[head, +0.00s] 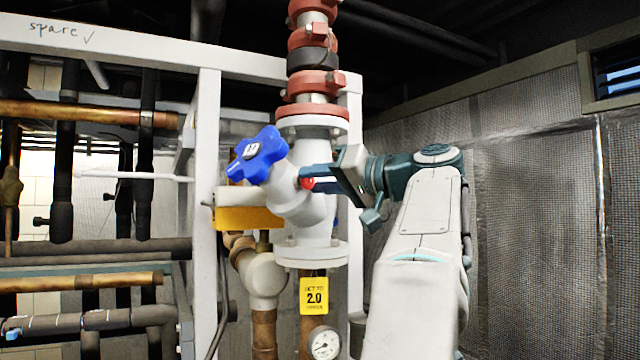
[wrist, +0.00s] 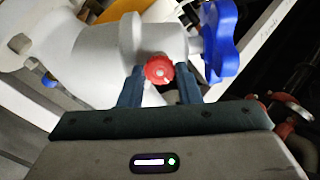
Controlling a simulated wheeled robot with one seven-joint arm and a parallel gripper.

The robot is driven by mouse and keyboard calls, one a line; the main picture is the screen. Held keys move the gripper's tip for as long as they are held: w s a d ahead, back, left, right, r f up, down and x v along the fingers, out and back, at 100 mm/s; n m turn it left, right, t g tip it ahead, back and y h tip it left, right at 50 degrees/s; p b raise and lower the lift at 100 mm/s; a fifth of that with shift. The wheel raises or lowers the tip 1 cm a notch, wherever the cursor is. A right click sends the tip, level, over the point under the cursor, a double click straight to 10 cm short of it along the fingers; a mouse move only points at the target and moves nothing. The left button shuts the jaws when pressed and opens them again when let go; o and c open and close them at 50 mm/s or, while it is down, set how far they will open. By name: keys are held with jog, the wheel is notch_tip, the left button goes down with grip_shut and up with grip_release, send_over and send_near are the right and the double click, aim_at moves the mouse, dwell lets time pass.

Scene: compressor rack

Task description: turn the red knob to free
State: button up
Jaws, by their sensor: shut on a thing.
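The red knob (head: 308,184) is a small round knob on the side of the white valve body (head: 312,212). It also shows in the wrist view (wrist: 159,69), between the two fingers of my gripper (wrist: 160,85). In the head view my gripper (head: 312,180) reaches in from the right, and its fingers are shut on the knob. The fingers partly hide the knob in the head view. I cannot tell the knob's turn position from these frames.
A blue star-shaped handwheel (head: 257,155) sits just left of the knob. A yellow box (head: 248,217) lies below it. A yellow tag reading 2.0 (head: 314,296) and a gauge (head: 323,343) are under the valve. A white frame post (head: 206,200) stands at left.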

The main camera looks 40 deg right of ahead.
jog(key=shift+n, duration=0.3)
jog(key=o, duration=1)
jog(key=shift+c, duration=0.2)
jog(key=v, duration=1.4)
